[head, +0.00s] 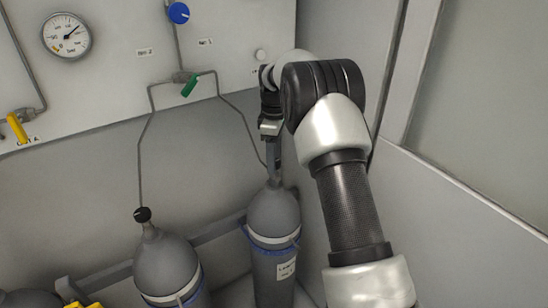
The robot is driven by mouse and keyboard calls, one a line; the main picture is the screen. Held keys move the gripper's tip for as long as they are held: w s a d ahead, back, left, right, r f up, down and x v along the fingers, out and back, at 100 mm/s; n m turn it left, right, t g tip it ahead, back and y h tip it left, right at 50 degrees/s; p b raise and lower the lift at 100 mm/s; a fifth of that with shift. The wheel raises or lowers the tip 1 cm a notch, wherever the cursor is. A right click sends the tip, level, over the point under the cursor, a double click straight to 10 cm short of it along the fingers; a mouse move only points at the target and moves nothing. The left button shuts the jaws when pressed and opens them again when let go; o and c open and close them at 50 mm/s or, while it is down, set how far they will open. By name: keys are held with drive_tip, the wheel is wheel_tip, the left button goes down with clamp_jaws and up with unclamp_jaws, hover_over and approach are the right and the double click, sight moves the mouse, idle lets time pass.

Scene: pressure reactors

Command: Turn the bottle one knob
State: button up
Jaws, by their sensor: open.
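Two grey gas bottles stand below the wall panel. The left bottle (165,268) has a round black knob (142,214) on its neck, in plain view. The right bottle (272,215) carries a white label with small, unclear text. My gripper (274,172) points down at the top of the right bottle, and its jaws are open. The gripper and wrist cover the neck of the right bottle, so its knob is hidden. I cannot tell whether the fingers touch it. No number that names bottle one is readable.
The panel holds a pressure gauge (67,36), a blue knob (178,13), a green lever (190,85) and a yellow lever (18,128). Thin pipes run down to the bottles. A grey rack rail (217,230) runs behind them. A side wall stands close on the right.

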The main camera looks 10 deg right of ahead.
drive_tip(key=c, duration=1.1)
drive_tip(key=shift+o, duration=0.2)
